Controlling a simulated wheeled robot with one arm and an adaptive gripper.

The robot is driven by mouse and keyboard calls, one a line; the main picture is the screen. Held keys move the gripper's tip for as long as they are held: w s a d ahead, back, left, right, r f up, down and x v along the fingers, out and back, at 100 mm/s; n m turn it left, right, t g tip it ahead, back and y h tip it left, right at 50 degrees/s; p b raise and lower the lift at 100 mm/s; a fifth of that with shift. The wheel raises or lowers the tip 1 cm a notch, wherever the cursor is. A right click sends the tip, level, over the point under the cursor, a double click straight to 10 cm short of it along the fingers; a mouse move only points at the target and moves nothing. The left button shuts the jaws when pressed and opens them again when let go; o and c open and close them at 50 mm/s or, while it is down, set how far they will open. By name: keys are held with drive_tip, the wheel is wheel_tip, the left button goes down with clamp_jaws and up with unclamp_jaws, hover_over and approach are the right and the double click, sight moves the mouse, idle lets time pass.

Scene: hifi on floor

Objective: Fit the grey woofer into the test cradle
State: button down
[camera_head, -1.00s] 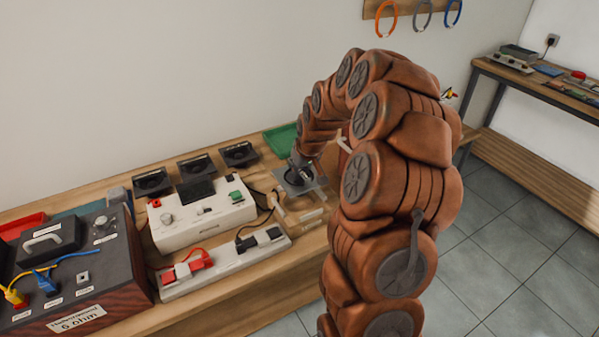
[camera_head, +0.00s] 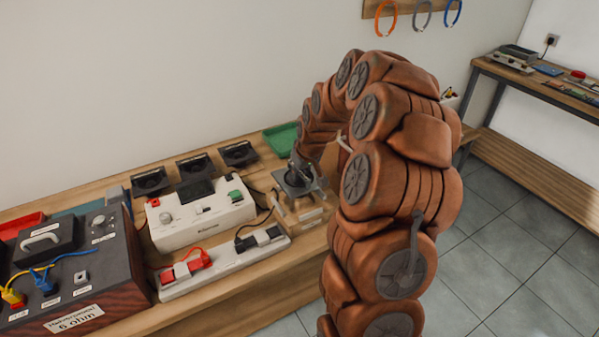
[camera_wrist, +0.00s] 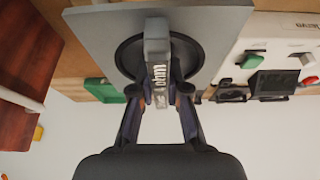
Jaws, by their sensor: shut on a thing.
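My gripper (camera_wrist: 160,100) is shut on the grey woofer's upright bar, with a finger on each side. The grey woofer (camera_wrist: 215,32) is a square grey plate with a round black part in its middle, and the bar bears lettering. In the head view the woofer (camera_head: 317,184) is at the right end of the bench, under my gripper (camera_head: 298,168). The test cradle (camera_head: 312,214), a pale wooden frame, shows just below and in front of the plate. The plate hides much of it. I cannot tell whether the two touch or how the plate is seated.
A white tester (camera_head: 203,219) and a power strip (camera_head: 225,262) stand left of the cradle. Several black speaker units (camera_head: 239,154) line the wall, beside a green tray (camera_head: 281,139). A dark box (camera_head: 75,265) with cables fills the left. My arm hides the bench's right end.

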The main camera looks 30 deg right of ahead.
sight(306, 178)
drive_tip(key=shift+f+b, duration=2.6)
drive_tip(key=shift+f, duration=1.75)
drive_tip(key=c, duration=1.1)
unclamp_jaws()
drive_tip(key=v, duration=1.2)
drive_tip(key=shift+r+p, duration=0.5)
drive_tip(key=shift+r, duration=3.45)
